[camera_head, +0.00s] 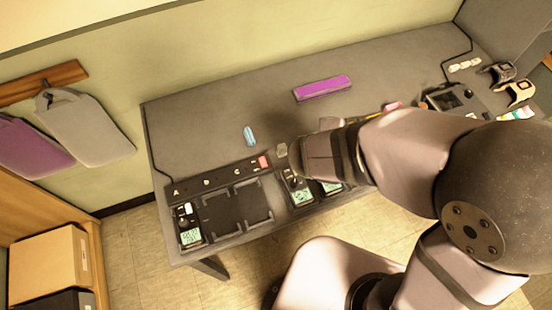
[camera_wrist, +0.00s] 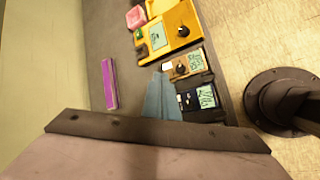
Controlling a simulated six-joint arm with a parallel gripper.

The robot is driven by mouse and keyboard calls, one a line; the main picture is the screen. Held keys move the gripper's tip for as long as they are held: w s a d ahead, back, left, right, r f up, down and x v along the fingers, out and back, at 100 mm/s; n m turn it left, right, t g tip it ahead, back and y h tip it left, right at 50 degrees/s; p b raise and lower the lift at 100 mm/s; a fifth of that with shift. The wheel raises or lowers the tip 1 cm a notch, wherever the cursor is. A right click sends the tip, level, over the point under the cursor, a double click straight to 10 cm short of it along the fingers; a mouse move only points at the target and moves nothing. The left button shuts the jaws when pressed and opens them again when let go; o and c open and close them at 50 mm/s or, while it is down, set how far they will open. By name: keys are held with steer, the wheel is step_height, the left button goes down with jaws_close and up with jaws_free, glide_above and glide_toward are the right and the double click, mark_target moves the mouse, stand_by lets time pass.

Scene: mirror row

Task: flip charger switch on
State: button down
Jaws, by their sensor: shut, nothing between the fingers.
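A black unit with open bays (camera_head: 237,211) sits at the table's front edge, behind it a dark strip (camera_head: 222,179) with small lettered marks and a pinkish-red piece (camera_head: 263,162) at its right end. Which part is the charger switch, and its position, I cannot tell. Dark meters with green screens flank the bays, one at left (camera_head: 190,236) and one at right (camera_head: 302,197). My gripper's blue-grey fingers (camera_wrist: 161,85) are shut and empty in the wrist view, in front of a tan meter (camera_wrist: 183,66) and a dark meter (camera_wrist: 205,97). In the head view my arm hides part of the right side.
A purple case (camera_head: 322,88) lies at the table's back, and a small blue object (camera_head: 249,136) lies behind the strip. A yellow device (camera_wrist: 168,33) and a pink block (camera_wrist: 136,17) show in the wrist view. The table's back left is clear.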

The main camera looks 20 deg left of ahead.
steer(key=s+a+n+t+y+b, duration=0.1)
steer(key=s+a+n+y, duration=0.2)
steer(key=a, duration=0.6)
steer(key=s+a+f+n+y, duration=0.1)
steer(key=s+a+n+y, duration=0.2)
steer(key=a+n, duration=0.4)
steer(key=a, duration=0.3)
steer(key=shift+s+t+y+b, duration=0.35)
steer(key=shift+t+y, duration=0.05)
steer(key=shift+f, duration=0.2)
steer(key=b, duration=0.6)
glide_above(262, 165)
step_height(262, 165, down, 7)
steer(key=shift+d+f, duration=0.1)
steer(key=shift+f, duration=0.1)
steer(key=shift+f+b, duration=0.55)
steer(key=shift+b, duration=0.25)
steer(key=shift+w+f+b, duration=0.1)
steer(key=shift+f+b, duration=0.6)
steer(key=shift+b, duration=0.4)
stand_by(0.5)
steer(key=shift+r, duration=0.1)
steer(key=shift+r+p, duration=0.4)
steer(key=shift+r, duration=0.25)
